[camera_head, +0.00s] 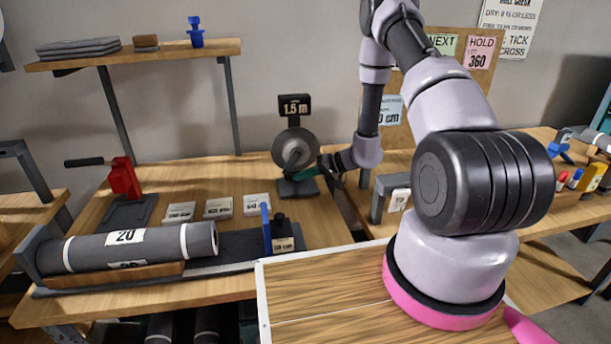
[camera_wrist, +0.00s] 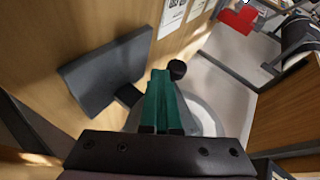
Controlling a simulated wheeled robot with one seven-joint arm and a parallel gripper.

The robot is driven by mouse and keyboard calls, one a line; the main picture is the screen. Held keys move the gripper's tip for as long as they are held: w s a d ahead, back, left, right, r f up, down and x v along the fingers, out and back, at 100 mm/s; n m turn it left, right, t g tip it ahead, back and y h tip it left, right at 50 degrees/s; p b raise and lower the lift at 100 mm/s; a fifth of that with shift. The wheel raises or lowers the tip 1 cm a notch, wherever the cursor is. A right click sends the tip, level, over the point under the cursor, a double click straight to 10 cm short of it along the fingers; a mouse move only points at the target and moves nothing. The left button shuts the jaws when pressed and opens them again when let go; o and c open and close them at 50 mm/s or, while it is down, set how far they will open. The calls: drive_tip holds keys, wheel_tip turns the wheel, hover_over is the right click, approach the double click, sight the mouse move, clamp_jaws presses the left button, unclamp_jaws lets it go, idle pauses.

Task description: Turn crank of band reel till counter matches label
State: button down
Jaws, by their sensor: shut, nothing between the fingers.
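The band reel (camera_head: 308,146) is a grey disc on a dark stand at the back of the bench, with a black counter (camera_head: 295,106) above it reading "1.5 m". My gripper (camera_head: 322,168) is at the reel's lower right. In the wrist view, its green fingers (camera_wrist: 160,74) are shut and empty. A round black knob (camera_wrist: 178,69), apparently the crank's, shows just right of the fingertips; I cannot tell whether they touch. The pale reel disc (camera_wrist: 207,112) is partly hidden behind the fingers. A card (camera_head: 390,113) ending in "0 cm" is partly hidden by my arm.
A grey roll (camera_head: 150,246) marked "20" lies front left in a cradle. A red lever tool (camera_head: 123,179), several white label cards (camera_head: 217,208) and a blue-handled stop (camera_head: 266,227) are on the bench. A shelf (camera_head: 150,53) hangs behind.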

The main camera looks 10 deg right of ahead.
sight(290, 174)
drive_tip(key=a+y, duration=0.1)
drive_tip(key=m+t+y, duration=0.1)
drive_tip(key=y, duration=0.1)
drive_tip(key=shift+a, duration=0.35)
drive_tip(key=a+m+t+y, duration=0.1)
drive_tip(key=y, duration=0.1)
drive_tip(key=a+r+y, duration=0.1)
drive_tip(key=y, duration=0.1)
drive_tip(key=shift+m+t, duration=0.4)
drive_tip(key=shift+a+r, duration=0.55)
drive_tip(key=shift+a+r+m+y, duration=0.25)
drive_tip(key=shift+m+y, duration=0.15)
drive_tip(key=shift+y, duration=0.2)
drive_tip(key=shift+a+r, duration=0.2)
drive_tip(key=shift+r, duration=0.3)
drive_tip(key=shift+a+r, duration=0.15)
drive_tip(key=shift+r, duration=0.55)
